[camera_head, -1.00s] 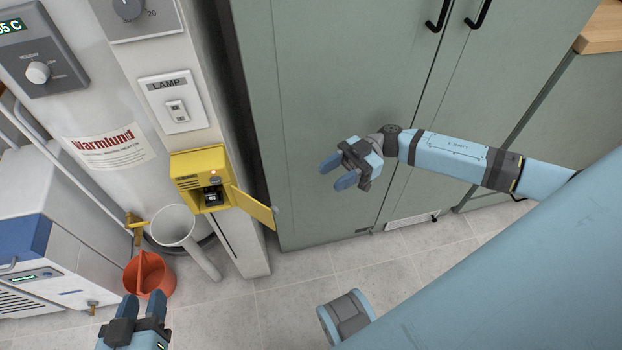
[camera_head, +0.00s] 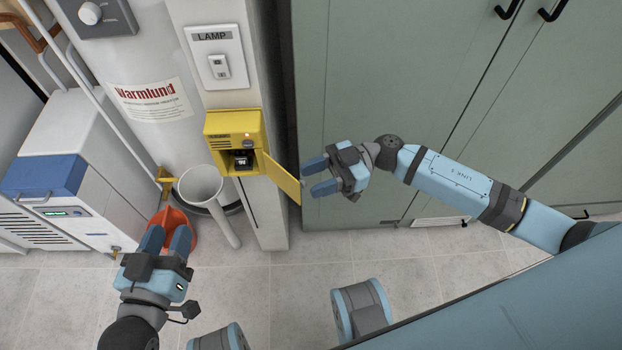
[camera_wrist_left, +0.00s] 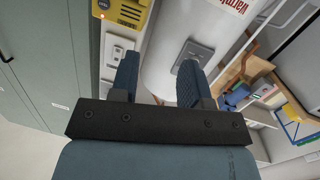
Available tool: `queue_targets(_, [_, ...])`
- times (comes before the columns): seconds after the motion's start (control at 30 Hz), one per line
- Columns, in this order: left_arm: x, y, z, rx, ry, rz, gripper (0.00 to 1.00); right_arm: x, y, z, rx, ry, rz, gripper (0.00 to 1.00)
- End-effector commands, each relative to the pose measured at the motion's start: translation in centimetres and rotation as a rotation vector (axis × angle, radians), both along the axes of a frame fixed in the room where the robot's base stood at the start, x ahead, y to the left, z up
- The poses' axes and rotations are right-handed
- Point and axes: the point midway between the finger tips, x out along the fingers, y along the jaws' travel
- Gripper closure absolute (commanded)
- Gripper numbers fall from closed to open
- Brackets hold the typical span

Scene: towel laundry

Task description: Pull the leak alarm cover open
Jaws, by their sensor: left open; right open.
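The yellow leak alarm box (camera_head: 232,128) is mounted on the white post below the LAMP switch. Its yellow cover (camera_head: 281,177) hangs swung out to the right, and a dark part shows in the opening. A small orange light glows on the box. My right gripper (camera_head: 312,178) is open and empty, its fingertips close to the right edge of the cover; I cannot tell if they touch it. My left gripper (camera_head: 165,238) is open and empty, lower left of the box. The left wrist view shows part of the yellow box (camera_wrist_left: 125,10) at the top.
A LAMP switch plate (camera_head: 215,57) is above the box. A grey-white pipe funnel (camera_head: 201,184) and an orange bucket (camera_head: 175,222) stand below left. The white Warmlund tank (camera_head: 140,60) is at left, green cabinets (camera_head: 390,70) at right. The tiled floor (camera_head: 285,285) is partly clear.

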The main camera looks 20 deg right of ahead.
Motion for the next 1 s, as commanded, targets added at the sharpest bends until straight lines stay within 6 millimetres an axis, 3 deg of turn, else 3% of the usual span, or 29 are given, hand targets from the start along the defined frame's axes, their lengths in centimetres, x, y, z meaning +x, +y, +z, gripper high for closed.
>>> queue_targets(0.13, [0.0,-0.1,0.4,-0.01,-0.014,-0.002,0.57,-0.1,1.0,0.0,0.001,0.0,0.0,0.55])
queue_targets(0.43, [0.2,-0.3,0.7,-0.012,-0.024,-0.007,0.57,-0.1,1.2,0.0,0.0,0.0,0.0,0.55])
queue_targets(0.63, [0.2,-0.3,0.7,-0.01,-0.024,-0.007,0.57,-0.1,1.1,0.0,0.0,0.0,0.0,1.0])
queue_targets(0.9, [0.2,-0.1,0.9,0.002,-0.011,-0.005,0.57,0.3,0.9,0.3,-0.003,-0.001,0.036,1.0])
queue_targets(1.0, [-0.6,0.9,-1.8,0.058,0.094,0.013,0.57,0.9,0.3,0.6,-0.005,-0.001,0.099,1.0])
